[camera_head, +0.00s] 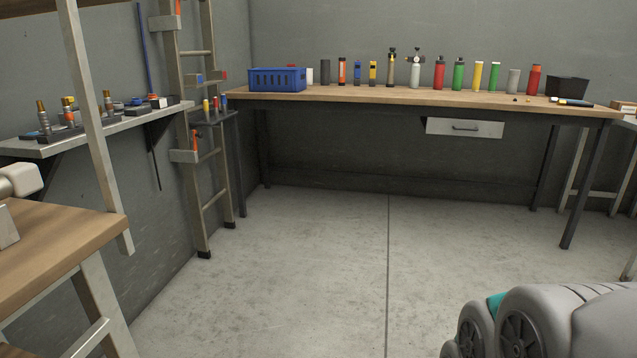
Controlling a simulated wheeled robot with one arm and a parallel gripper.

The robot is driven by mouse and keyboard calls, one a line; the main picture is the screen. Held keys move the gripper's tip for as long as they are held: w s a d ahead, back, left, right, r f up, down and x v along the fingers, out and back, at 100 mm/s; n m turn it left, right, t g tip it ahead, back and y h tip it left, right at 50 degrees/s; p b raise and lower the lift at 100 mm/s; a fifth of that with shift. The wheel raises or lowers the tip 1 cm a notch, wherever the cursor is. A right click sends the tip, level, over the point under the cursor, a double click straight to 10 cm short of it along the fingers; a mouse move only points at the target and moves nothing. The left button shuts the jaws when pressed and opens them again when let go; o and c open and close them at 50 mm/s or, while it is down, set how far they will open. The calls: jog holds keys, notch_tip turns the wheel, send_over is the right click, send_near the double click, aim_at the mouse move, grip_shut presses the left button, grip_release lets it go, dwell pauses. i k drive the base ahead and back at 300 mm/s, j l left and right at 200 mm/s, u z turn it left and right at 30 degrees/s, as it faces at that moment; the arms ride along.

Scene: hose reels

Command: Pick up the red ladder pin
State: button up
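A wooden ladder (210,170) with dark feet leans against the left wall near the corner. Small red-orange parts show on its brackets: one upright at the lower grey bracket (195,140), one at the top edge of the view (177,7), and a red one at the right end of the middle bracket (223,75). They are too small to tell which is the red ladder pin.
A long workbench (400,94) at the back holds a blue basket (277,79), several bottles and cylinders, and a black bin (567,89). A wall shelf (100,132) with fittings and a wooden table (55,245) stand at left. The concrete floor (300,260) is clear.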

aim_at(215, 102)
jog(key=i+l+u, duration=0.15)
jog(key=i+u, duration=0.25)
jog(key=i, duration=0.2)
jog(key=i+l+u, duration=0.4)
jog(key=i, duration=0.2)
jog(key=i+l+u, duration=0.4)
jog(key=i+l+z, duration=0.15)
jog(key=i, duration=0.3)
jog(key=i+z, duration=0.1)
jog(key=i, duration=0.3)
